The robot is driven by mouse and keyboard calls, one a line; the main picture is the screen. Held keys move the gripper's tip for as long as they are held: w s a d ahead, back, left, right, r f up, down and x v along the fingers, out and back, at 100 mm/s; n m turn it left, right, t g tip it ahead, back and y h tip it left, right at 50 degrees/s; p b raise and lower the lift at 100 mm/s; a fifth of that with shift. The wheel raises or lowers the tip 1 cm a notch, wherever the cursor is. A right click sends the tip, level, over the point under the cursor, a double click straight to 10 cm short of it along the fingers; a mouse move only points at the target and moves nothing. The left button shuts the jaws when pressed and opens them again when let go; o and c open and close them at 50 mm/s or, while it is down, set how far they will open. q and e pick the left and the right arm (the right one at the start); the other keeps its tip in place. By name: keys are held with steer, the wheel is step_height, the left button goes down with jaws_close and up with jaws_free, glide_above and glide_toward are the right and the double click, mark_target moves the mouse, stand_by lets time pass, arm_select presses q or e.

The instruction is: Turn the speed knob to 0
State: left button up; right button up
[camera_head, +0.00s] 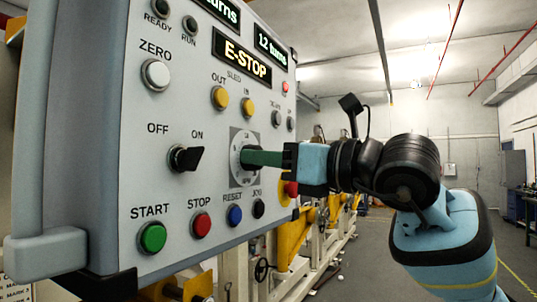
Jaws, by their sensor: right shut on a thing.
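The speed knob (237,158) sits on a square grey dial plate (236,179) at the right part of the control panel. My right gripper (250,157) reaches in from the right, and its green fingers are shut on the knob. The fingers hide much of the knob and some dial marks, so I cannot tell which number it points to. My left gripper is not in view.
The grey panel (110,130) carries an E-STOP display (241,58), a black OFF/ON switch (186,158) and START (152,237), STOP (201,225), RESET (235,215) and JOG (258,208) buttons close below. A red emergency button (291,189) sits beneath my gripper.

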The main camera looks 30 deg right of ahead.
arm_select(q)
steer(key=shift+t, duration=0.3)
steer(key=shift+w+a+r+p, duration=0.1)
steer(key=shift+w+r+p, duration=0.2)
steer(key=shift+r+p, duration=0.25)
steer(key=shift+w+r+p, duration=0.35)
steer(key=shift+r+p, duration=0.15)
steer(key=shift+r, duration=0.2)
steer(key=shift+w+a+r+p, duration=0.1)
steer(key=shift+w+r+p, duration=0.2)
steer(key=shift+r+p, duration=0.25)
arm_select(e)
steer(key=shift+f+n+g+y, duration=0.1)
steer(key=shift+n+g+y, duration=0.35)
steer(key=shift+n, duration=3.9)
steer(key=shift+f+n+g+y, duration=0.1)
steer(key=shift+n+g+y, duration=0.35)
steer(key=shift+n, duration=3.9)
steer(key=shift+d+y, duration=0.1)
steer(key=shift+y, duration=0.2)
steer(key=o, duration=1)
